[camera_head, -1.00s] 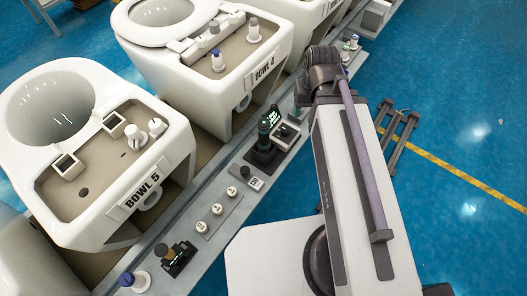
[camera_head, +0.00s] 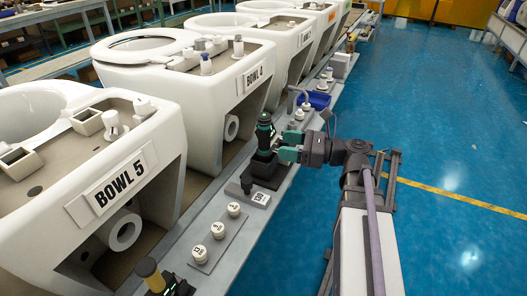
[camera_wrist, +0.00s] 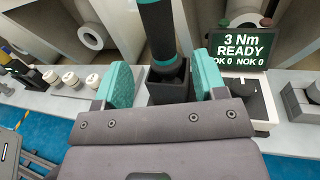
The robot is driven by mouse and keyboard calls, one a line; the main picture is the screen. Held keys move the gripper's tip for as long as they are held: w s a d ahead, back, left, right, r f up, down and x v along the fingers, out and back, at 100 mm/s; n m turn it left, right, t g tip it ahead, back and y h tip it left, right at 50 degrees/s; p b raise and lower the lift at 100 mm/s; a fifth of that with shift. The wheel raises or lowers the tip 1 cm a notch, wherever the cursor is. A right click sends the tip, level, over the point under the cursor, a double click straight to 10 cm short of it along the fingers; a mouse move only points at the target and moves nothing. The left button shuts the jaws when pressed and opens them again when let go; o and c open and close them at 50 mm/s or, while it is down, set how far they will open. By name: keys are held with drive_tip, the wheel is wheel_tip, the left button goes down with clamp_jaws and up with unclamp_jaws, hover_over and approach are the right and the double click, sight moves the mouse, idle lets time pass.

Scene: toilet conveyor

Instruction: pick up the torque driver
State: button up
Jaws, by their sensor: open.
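The torque driver (camera_head: 264,132), black with green bands, stands upright in a black holder (camera_head: 264,171) on the grey ledge beside the bowls. In the wrist view the torque driver (camera_wrist: 160,32) rises just beyond the jaws, lined up with the gap between them, its lower end in the square black holder (camera_wrist: 168,82). My gripper (camera_head: 282,147) has teal fingertips and reaches toward the driver from the right. In the wrist view my gripper (camera_wrist: 163,84) is open, one finger to each side of the driver; I cannot tell whether either touches it.
A display (camera_wrist: 241,48) reading "3 Nm READY" stands right of the driver. Several white round caps (camera_head: 218,230) sit on a strip nearer on the ledge. BOWL 4 (camera_head: 185,75) and BOWL 5 (camera_head: 110,185) line the left. Blue floor is open at right.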

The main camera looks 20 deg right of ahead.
sight(258, 150)
drive_tip(key=x, duration=0.8)
drive_tip(key=shift+w+a, duration=0.2)
drive_tip(key=shift+a, duration=0.05)
drive_tip(key=c, duration=1.1)
drive_tip(key=shift+o, duration=0.2)
wheel_tip(258, 150, up, 10)
drive_tip(key=p, duration=1)
